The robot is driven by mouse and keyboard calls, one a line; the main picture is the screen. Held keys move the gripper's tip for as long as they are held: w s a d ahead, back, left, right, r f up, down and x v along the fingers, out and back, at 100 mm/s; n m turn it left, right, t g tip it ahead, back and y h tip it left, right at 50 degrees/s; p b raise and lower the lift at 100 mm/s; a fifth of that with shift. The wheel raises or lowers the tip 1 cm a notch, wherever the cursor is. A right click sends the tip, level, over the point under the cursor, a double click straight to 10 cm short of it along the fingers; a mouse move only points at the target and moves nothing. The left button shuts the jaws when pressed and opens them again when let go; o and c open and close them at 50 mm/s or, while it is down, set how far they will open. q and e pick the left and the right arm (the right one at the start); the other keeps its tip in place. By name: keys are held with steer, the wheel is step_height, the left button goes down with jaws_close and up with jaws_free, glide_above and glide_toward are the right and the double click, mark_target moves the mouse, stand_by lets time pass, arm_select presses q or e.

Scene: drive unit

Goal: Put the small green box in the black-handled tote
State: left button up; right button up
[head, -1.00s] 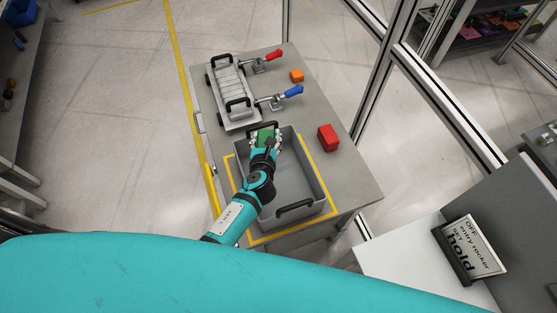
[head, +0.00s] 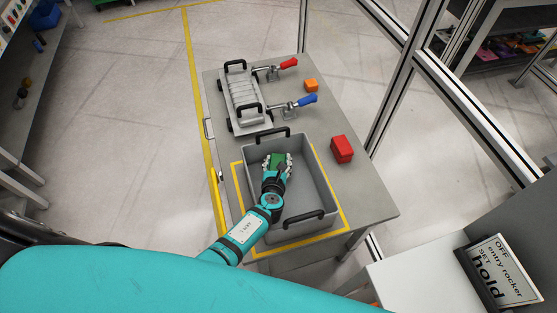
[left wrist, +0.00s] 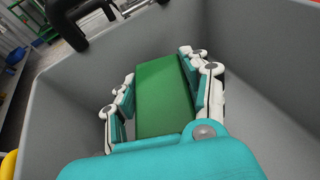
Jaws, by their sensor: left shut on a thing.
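The small green box (head: 277,160) is between the fingers of my left gripper (head: 277,162), which is shut on it. The grey tote (head: 309,178) with black handles stands on the table inside a yellow outline. In the head view the gripper and box appear within the tote's opening. In the left wrist view the green box (left wrist: 164,97) sits between both fingers, with the tote's grey walls (left wrist: 260,60) around it. I cannot tell whether the box touches the tote floor. My right gripper is not in view.
A red box (head: 342,149) stands on the table right of the tote. Behind the tote are a grey fixture (head: 243,97) with black handles, a red-handled clamp (head: 288,63), a blue-handled clamp (head: 305,100) and an orange block (head: 311,85). Frame posts (head: 420,62) rise at the right.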

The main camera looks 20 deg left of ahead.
mark_target(279, 158)
arm_select(q)
steer(key=x, duration=0.2)
steer(key=shift+w+f+b, duration=0.2)
steer(key=shift+w+b, duration=0.1)
steer(key=shift+b, duration=0.05)
steer(key=shift+w+f, duration=0.1)
steer(key=shift+f, duration=0.1)
steer(key=shift+r, duration=0.15)
steer(key=o, duration=1.1)
steer(key=shift+f, duration=0.25)
steer(key=shift+r, duration=0.1)
